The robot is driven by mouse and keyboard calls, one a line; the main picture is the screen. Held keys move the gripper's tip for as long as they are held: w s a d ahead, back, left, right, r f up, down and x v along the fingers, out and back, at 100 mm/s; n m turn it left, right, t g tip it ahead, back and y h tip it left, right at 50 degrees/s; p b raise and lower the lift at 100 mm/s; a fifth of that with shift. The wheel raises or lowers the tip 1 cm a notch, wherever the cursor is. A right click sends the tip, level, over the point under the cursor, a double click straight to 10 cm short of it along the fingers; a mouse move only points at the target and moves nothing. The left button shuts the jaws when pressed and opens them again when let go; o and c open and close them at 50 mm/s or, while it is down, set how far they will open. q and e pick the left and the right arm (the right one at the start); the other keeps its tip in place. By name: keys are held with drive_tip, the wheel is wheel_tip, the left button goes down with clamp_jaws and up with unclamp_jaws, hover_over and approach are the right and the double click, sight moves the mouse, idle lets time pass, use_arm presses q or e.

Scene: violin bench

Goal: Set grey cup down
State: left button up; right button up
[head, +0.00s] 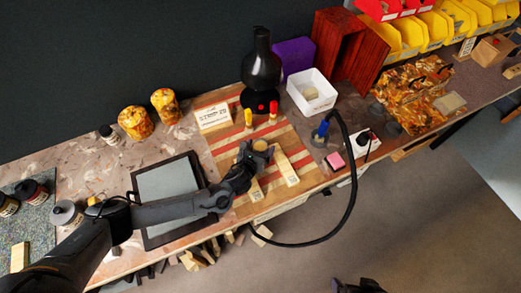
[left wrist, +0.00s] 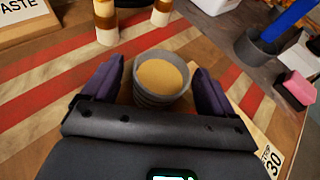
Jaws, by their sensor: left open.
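The grey cup (left wrist: 160,98) is ribbed and upright, with tan contents filling most of its mouth. In the head view the cup (head: 260,145) shows at the tip of my left gripper (head: 254,152), over the striped wooden board (head: 226,152). My left gripper (left wrist: 157,85) is open in the left wrist view, with one purple finger on each side of the cup. A small gap seems to show beside the fingers. The cup's base is partly hidden by the gripper. A dark part at the bottom edge of the head view looks like my right gripper (head: 360,286); its jaws are unclear.
Two wooden blocks (head: 286,168) lie by the cup. A black hose (head: 354,185) loops to the right. A white bin (head: 311,98) stands behind.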

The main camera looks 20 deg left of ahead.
use_arm(q)
drive_tip(key=shift+w+f, duration=0.1)
drive_tip(key=shift+w, duration=0.05)
drive_tip(key=c, duration=1.1)
drive_tip(key=shift+c, duration=0.8)
